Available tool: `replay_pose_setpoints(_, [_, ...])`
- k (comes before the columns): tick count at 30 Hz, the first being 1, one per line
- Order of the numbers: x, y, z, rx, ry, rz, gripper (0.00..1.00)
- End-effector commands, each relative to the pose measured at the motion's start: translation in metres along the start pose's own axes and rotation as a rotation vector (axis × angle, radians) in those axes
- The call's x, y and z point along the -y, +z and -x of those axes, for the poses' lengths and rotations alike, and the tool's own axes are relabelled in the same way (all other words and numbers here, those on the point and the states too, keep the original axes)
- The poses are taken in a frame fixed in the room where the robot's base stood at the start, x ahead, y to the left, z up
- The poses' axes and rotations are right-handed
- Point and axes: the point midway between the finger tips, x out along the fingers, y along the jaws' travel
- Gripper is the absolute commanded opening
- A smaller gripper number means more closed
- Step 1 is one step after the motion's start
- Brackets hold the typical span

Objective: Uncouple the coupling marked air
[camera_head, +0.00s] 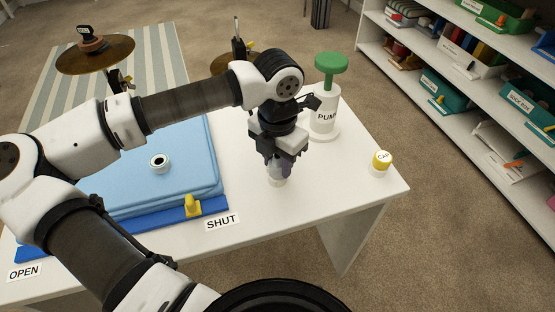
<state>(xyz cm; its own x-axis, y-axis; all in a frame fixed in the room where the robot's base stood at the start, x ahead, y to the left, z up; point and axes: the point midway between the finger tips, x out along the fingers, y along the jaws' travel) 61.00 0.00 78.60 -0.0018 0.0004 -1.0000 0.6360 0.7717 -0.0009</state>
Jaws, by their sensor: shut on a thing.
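My gripper (278,166) points straight down over the white table, right of the blue case. It is shut on a small pale object (278,182), whose lower end shows at the table top. The fingers hide most of this object, and I cannot tell whether it is standing on the table or held just above it. I see no coupling with a readable "air" mark. A round pale fitting with a dark hole (160,162) sits on top of the light blue case (190,142).
A white pump with a green knob (326,110) stands behind my gripper. A yellow lever (192,206) lies near the "SHUT" label (221,222). The table (330,180) is clear right of my gripper. Shelves (470,75) stand beyond.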

Motion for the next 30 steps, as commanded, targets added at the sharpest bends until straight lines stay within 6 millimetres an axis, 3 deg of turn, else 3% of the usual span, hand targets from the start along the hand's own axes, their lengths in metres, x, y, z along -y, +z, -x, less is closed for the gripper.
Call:
replay_pose_setpoints(10, [0.000, 0.000, -0.008, 0.000, 0.000, 0.000, 0.03])
replay_pose_setpoints(11, [0.000, 0.000, -0.008, 0.001, 0.000, 0.000, 0.36])
replay_pose_setpoints(17, [0.000, 0.000, -0.007, 0.000, 0.000, 0.000, 0.60])
replay_pose_setpoints(26, [0.000, 0.000, -0.005, 0.000, 0.001, 0.000, 0.60])
replay_pose_setpoints(30, [-0.001, 0.000, 0.010, 0.001, 0.003, 0.001, 0.60])
